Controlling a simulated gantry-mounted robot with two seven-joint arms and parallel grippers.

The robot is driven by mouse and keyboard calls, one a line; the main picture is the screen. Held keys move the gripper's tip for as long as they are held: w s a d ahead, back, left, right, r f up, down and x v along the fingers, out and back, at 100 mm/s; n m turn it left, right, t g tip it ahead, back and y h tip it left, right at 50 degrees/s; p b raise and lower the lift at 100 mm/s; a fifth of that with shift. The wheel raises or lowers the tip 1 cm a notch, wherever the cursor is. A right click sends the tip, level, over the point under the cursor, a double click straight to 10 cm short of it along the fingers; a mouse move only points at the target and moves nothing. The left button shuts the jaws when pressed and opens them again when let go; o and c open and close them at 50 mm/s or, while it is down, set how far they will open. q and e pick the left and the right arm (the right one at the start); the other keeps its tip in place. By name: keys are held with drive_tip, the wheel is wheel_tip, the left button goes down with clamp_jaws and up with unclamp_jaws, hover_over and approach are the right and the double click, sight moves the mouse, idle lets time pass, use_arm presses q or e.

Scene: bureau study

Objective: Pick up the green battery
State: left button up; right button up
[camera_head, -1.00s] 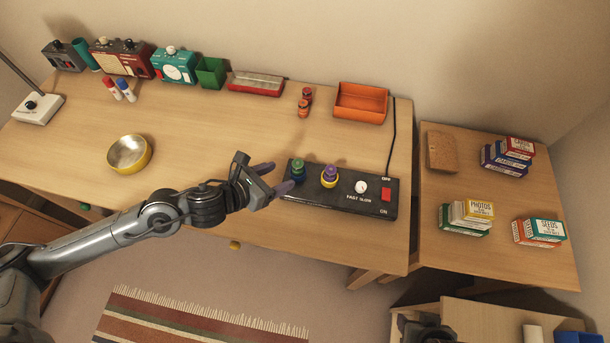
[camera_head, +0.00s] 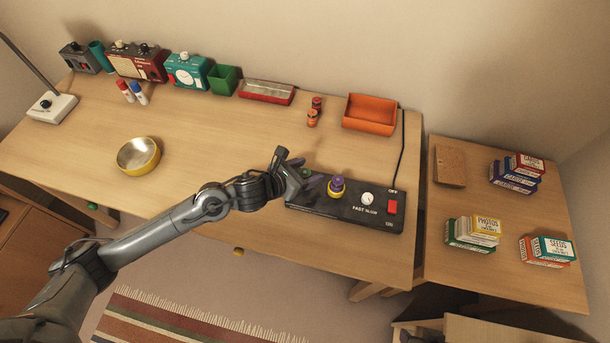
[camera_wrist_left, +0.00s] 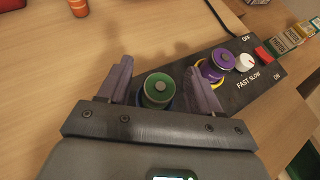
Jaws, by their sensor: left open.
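The green battery (camera_wrist_left: 158,88) stands upright in a blue-ringed socket at the left end of the black charger box (camera_head: 365,216). In the head view only a bit of the green battery (camera_head: 306,173) shows past my gripper. My left gripper (camera_head: 313,180) is open, with one finger on each side of the green battery; in the left wrist view the gripper (camera_wrist_left: 158,84) shows a gap on both sides. I cannot tell whether a finger touches it. A purple battery (camera_head: 337,185) stands in a yellow-ringed socket beside it. My right gripper is not in view.
The charger has a white knob (camera_head: 367,198) and a red switch (camera_head: 393,207). Behind it are orange-red batteries (camera_head: 312,118) and an orange tray (camera_head: 370,114). A yellow-rimmed bowl (camera_head: 138,155) stands left.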

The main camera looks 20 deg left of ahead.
use_arm(q)
drive_tip(key=shift+w+d+f, duration=0.3)
drive_tip(key=shift+w+f, duration=0.05)
drive_tip(key=shift+w, duration=0.2)
drive_tip(key=c, duration=1.1)
drive_tip(key=shift+r, duration=0.2)
